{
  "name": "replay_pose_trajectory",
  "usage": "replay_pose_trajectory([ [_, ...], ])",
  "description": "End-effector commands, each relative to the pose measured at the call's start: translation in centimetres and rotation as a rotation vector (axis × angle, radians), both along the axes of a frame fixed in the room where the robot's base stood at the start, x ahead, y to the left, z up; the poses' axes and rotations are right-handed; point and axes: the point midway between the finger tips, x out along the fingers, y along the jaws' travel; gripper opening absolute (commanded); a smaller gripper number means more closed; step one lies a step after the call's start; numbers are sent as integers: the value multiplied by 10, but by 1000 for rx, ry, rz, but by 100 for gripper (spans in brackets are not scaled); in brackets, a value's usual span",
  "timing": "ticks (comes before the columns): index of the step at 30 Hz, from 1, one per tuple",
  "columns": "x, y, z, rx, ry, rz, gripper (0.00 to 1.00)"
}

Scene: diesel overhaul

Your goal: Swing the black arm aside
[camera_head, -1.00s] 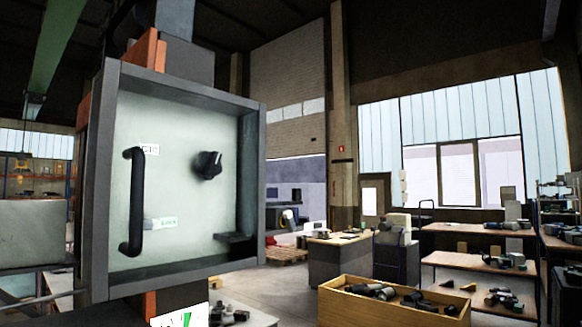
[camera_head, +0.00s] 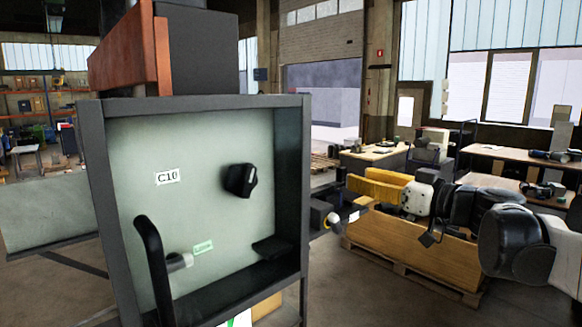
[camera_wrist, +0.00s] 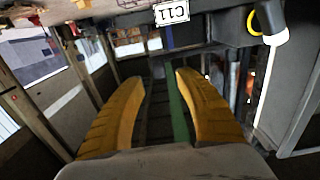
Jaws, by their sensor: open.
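A grey box (camera_head: 92,200) with a pale panel inside carries a black curved bar (camera_head: 152,265) at its lower left and a black knob (camera_head: 240,180). A dark fitting (camera_head: 320,214) with a pale round end sticks out from the box's right side. I cannot tell for certain which black part is the task's arm. My gripper (camera_wrist: 160,78) is open, with nothing between its yellow fingers. In the head view my arm reaches in from the right, its end near the side fitting.
A wooden crate (camera_head: 425,262) on a pallet stands behind my arm. In the wrist view a pale cylinder (camera_wrist: 275,38) with a yellow ring (camera_wrist: 252,22) is at upper right. Benches (camera_head: 520,178) with parts stand at the right.

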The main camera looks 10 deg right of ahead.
Motion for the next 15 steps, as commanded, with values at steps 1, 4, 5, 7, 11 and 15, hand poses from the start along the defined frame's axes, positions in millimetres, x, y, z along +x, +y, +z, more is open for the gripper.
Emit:
replay_pose_trajectory([
  [1, 8, 8, 2, 0, 0, 4, 41],
  [4, 24, 19, 2, 0, 1, 4, 41],
  [5, 27, 22, 2, 0, 1, 3, 41],
  [7, 36, 27, 1, 0, 1, 3, 41],
  [11, 45, 33, 1, 0, 1, 1, 41],
  [15, 48, 36, 0, 0, 1, 0, 41],
])
